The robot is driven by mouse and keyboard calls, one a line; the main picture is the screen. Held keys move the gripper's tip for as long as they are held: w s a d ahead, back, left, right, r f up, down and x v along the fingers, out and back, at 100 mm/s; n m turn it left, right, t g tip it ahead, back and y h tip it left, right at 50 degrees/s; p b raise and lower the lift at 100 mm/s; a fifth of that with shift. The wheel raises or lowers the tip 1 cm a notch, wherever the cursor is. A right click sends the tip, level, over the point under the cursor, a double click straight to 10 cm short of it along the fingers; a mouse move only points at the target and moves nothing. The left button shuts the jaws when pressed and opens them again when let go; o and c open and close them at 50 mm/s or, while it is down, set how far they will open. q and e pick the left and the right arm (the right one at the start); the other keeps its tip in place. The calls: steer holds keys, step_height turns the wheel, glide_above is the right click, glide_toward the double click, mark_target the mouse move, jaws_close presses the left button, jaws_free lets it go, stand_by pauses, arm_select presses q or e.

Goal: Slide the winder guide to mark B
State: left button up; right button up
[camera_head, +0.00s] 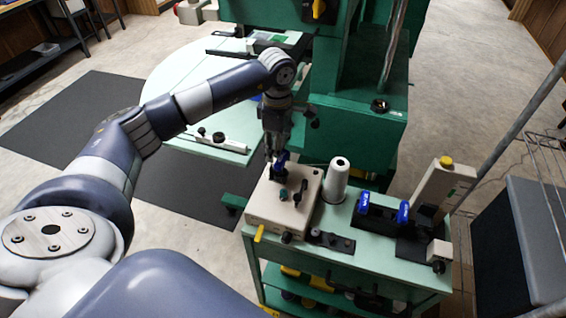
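A beige box-shaped unit (262,212), which looks like the winder, sits on the left part of the green bench top. Small dark and teal knobs stand on the unit's top. No mark B is readable. My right gripper is not in view.
A white thread cone (339,166) stands just right of the unit. A dark fixture with blue blocks (381,211) and a beige upright stand (442,190) are further right. A green machine (357,120) rises behind. A pale round table (160,88) is at back left.

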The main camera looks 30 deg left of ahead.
arm_select(q)
steer(key=shift+r+p, duration=1.85)
steer(key=shift+r, duration=1.1)
steer(key=shift+r, duration=0.15)
